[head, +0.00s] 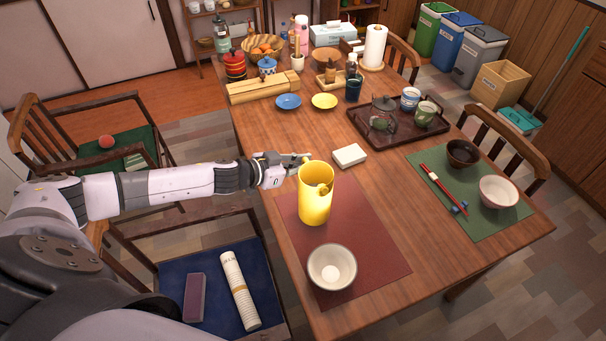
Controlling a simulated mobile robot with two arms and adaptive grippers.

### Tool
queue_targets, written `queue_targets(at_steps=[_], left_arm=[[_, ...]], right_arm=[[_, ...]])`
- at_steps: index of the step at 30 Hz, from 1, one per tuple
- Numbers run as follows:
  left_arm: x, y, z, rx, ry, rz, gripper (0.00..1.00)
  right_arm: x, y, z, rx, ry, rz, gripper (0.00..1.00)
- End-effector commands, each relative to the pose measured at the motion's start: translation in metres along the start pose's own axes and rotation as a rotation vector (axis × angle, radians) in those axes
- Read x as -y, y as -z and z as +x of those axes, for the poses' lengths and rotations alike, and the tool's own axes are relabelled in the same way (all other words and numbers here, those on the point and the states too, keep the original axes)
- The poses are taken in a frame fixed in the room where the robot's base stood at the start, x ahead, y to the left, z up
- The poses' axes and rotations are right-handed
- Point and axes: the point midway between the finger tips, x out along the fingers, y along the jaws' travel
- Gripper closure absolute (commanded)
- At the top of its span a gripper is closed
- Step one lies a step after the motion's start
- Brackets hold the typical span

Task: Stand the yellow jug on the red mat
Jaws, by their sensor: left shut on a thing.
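The yellow jug (314,205) is upright at the far end of the red mat (375,245), in front of my left arm's end. My left gripper (299,160) is shut on the jug near its rim, at the far left side. The jug hides most of the fingers. The jug's base overlaps the mat in the picture; I cannot tell whether it touches the mat or is held just above it. My right gripper is not in view.
A white bowl (332,258) with a pale round thing in it sits on the near part of the mat. A small white box (348,155) lies just beyond the jug. A dark tray (398,138) with teaware and a green mat (475,220) lie to the right.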

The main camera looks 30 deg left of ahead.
Motion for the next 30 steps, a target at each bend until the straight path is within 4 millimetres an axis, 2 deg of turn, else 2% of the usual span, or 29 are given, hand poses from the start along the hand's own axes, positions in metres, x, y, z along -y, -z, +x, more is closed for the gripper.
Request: queue_targets(at_steps=[3,6,17,18,26,30], left_arm=[[-0.001,-0.019,0.008,-0.001,-0.002,-0.006,1.00],[-0.001,-0.029,0.013,-0.002,-0.001,-0.005,1.00],[-0.001,-0.032,0.014,-0.002,-0.001,-0.003,1.00],[-0.001,-0.034,0.013,0.001,-0.001,-0.001,0.88],[-0.001,-0.034,0.013,0.002,-0.001,-0.001,0.70],[-0.001,-0.034,0.013,0.002,-0.001,-0.001,0.70]], right_arm=[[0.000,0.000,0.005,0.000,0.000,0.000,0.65],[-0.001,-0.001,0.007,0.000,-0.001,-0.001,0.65],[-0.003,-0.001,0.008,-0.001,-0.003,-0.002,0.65],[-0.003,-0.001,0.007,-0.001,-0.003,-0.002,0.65],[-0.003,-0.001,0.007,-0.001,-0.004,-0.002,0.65],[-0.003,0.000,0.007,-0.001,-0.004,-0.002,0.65]])
